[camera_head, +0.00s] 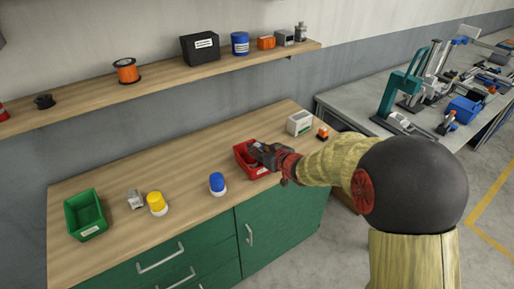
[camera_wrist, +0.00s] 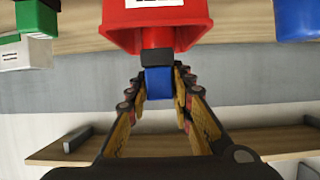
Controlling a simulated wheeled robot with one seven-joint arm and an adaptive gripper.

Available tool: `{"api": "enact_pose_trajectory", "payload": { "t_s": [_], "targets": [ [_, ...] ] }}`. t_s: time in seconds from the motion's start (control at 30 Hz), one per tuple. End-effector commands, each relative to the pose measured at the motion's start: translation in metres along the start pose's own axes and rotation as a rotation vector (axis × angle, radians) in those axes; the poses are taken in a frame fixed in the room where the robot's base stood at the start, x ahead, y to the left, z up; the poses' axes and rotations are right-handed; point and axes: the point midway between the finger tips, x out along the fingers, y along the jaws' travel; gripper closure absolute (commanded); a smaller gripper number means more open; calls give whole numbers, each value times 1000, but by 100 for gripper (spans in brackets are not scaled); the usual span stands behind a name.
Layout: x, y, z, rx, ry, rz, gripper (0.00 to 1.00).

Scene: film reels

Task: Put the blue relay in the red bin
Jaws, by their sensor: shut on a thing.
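The red bin (camera_head: 241,160) stands on the wooden counter, right of the blue-capped jar. My gripper (camera_head: 258,150) reaches over the bin from the right, its fingertips at the bin's opening. The wrist view shows the blue relay (camera_wrist: 158,83) between my fingertips (camera_wrist: 160,80), with a dark band beside it; my gripper is shut on it. The red bin (camera_wrist: 118,28) lies just beyond the fingertips there. In the head view my gripper hides most of the relay and part of the bin's inside. I cannot tell whether the relay touches the bin.
A blue-capped jar (camera_head: 217,184), a yellow-capped jar (camera_head: 157,204), a small grey part (camera_head: 136,199) and a green bin (camera_head: 87,215) stand to the left. A white box (camera_head: 300,123) and an orange part (camera_head: 323,133) stand behind right. A shelf (camera_head: 165,76) runs above.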

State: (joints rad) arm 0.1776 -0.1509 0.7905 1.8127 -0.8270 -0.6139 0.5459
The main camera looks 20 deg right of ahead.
Motion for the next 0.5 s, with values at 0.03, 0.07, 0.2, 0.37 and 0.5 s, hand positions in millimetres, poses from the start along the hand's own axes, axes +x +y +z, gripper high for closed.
{"api": "enact_pose_trajectory", "payload": {
  "t_s": [0.03, 0.07, 0.2, 0.37, 0.5],
  "targets": [
    [1, 0, 2, 0, 0, 0, 100],
    [1, 0, 3, 0, 0, 0, 100],
    [1, 0, 3, 0, 0, 0, 74],
    [1, 0, 3, 0, 0, 0, 65],
    [1, 0, 3, 0, 0, 0, 59]
  ]
}}
